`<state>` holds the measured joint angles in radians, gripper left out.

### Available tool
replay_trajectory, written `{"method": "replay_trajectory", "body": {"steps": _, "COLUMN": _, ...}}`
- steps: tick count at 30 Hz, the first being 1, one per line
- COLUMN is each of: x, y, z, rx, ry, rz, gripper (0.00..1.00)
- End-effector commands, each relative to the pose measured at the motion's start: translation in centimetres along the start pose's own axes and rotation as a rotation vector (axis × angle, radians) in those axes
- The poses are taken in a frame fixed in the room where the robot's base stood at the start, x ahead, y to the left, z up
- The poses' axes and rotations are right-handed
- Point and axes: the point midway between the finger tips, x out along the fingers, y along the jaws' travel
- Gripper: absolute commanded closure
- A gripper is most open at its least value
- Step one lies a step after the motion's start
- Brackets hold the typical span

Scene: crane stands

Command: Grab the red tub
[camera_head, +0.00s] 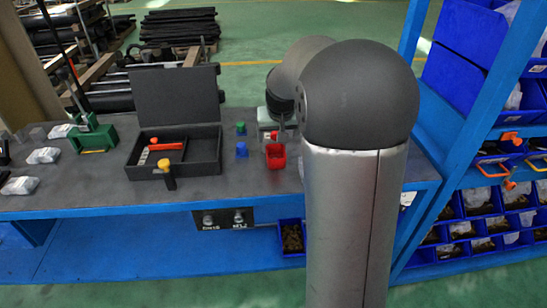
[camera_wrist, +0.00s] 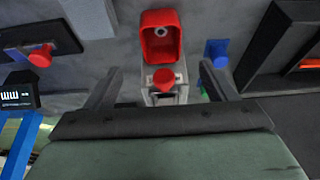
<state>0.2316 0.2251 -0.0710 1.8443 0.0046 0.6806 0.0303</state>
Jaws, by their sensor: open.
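The red tub (camera_head: 276,160) stands on the grey bench top, right of the black box and partly beside my arm. In the wrist view the red tub (camera_wrist: 160,45) is at the top centre, its open inside visible. My gripper (camera_wrist: 161,70) is open, with one finger on each side of the picture. The tub appears beyond the fingertips, between their lines, and nothing is held. In the head view my arm hides most of the gripper.
A red knob on a grey fixture (camera_wrist: 163,80) sits between the fingers, close to the tub. A blue piece (camera_head: 242,150) stands left of the tub. An open black box (camera_head: 205,160) lies farther left. A blue rack (camera_head: 455,120) stands at right.

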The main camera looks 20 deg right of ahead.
Motion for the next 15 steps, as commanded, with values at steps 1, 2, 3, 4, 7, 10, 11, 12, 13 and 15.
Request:
{"method": "replay_trajectory", "body": {"steps": 1, "x": 1.1, "y": 0.0, "z": 0.1, "rx": 0.0, "ry": -0.005, "rz": 0.0, "gripper": 0.22}}
{"method": "replay_trajectory", "body": {"steps": 2, "x": 1.7, "y": 0.0, "z": 0.1, "rx": 0.0, "ry": -0.004, "rz": 0.0, "gripper": 0.22}}
{"method": "replay_trajectory", "body": {"steps": 3, "x": 2.3, "y": 0.0, "z": 0.1, "rx": 0.0, "ry": -0.004, "rz": 0.0, "gripper": 0.22}}
{"method": "replay_trajectory", "body": {"steps": 4, "x": 2.7, "y": 0.0, "z": 0.0, "rx": 0.0, "ry": -0.003, "rz": 0.0, "gripper": 0.22}}
{"method": "replay_trajectory", "body": {"steps": 7, "x": 3.7, "y": 0.0, "z": 0.0, "rx": 0.0, "ry": -0.001, "rz": 0.0, "gripper": 0.22}}
{"method": "replay_trajectory", "body": {"steps": 10, "x": 4.3, "y": 0.0, "z": 0.0, "rx": 0.0, "ry": -0.001, "rz": 0.0, "gripper": 0.22}}
{"method": "replay_trajectory", "body": {"steps": 11, "x": 4.4, "y": 0.0, "z": 0.0, "rx": 0.0, "ry": -0.001, "rz": 0.0, "gripper": 0.22}}
{"method": "replay_trajectory", "body": {"steps": 12, "x": 4.8, "y": 0.0, "z": 0.1, "rx": 0.0, "ry": -0.002, "rz": 0.0, "gripper": 0.22}}
{"method": "replay_trajectory", "body": {"steps": 13, "x": 5.1, "y": 0.0, "z": 0.1, "rx": 0.0, "ry": -0.002, "rz": 0.0, "gripper": 0.22}}
{"method": "replay_trajectory", "body": {"steps": 15, "x": 6.1, "y": 0.0, "z": 0.2, "rx": 0.001, "ry": -0.005, "rz": 0.0, "gripper": 0.22}}
